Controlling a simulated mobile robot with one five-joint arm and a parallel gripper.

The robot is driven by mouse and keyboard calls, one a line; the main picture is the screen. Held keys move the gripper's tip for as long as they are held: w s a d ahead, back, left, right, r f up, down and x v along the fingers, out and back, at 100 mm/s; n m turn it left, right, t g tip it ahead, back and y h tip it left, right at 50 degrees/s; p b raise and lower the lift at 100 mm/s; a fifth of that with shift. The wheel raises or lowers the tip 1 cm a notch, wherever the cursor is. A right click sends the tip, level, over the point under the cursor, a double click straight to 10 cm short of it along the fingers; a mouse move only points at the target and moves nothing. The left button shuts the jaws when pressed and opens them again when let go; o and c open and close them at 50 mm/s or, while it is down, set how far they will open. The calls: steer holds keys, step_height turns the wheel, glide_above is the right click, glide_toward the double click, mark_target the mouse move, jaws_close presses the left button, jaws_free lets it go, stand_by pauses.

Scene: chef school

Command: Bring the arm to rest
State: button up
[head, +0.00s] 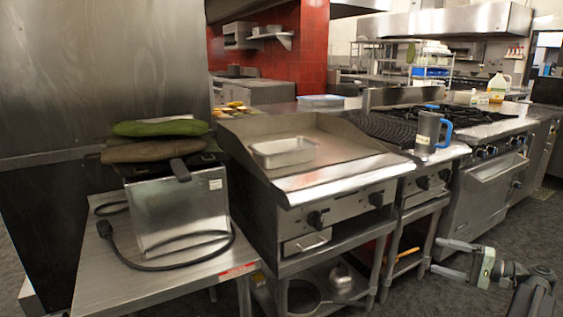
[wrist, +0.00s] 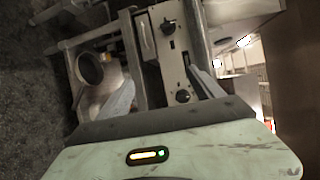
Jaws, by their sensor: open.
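My gripper (head: 435,255) is at the lower right of the head view. Its two fingers point left and stand apart with nothing between them. It is in front of the range and the griddle stand, above the dark floor, and appears clear of both. In the wrist view my gripper (wrist: 160,76) shows its two grey fingers spread apart, with the stand's front and knobs beyond them. The arm behind the gripper runs out of the head view at the lower right.
A griddle (head: 335,165) holds a metal pan (head: 283,152). A grey mug with a blue handle (head: 430,134) stands right of it. A steel table (head: 95,285) at left bears a metal box (head: 180,212) with cloths and a cord. The floor (head: 395,300) near my gripper looks clear.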

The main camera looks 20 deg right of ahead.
steer(key=w+a+f+n+g, duration=0.1)
steer(key=w+a+f+g, duration=0.25)
steer(key=a, duration=0.55)
steer(key=w+a+f+n+g+h, duration=0.1)
steer(key=w+a+f+g, duration=0.15)
steer(key=a+f, duration=0.4)
steer(key=w+a+f+n+g, duration=0.2)
steer(key=w+a+f, duration=0.15)
steer(key=a, duration=0.65)
steer(key=s+a+f+n+g+h, duration=0.1)
steer(key=a+f+n+g+h, duration=0.15)
steer(key=a, duration=0.45)
steer(key=s+a+f+n+g+h, duration=0.1)
steer(key=s+a+f+n+h, duration=0.2)
steer(key=a, duration=0.5)
steer(key=a+f+n+g+h, duration=0.1)
steer(key=a+f+g+h, duration=0.2)
steer(key=a, duration=0.4)
step_height(320, 180, up, 36)
steer(key=t+h+p, duration=0.1)
steer(key=p, duration=3.5)
steer(key=shift+a+r, duration=0.2)
steer(key=shift+a, duration=0.1)
steer(key=shift+w, duration=0.1)
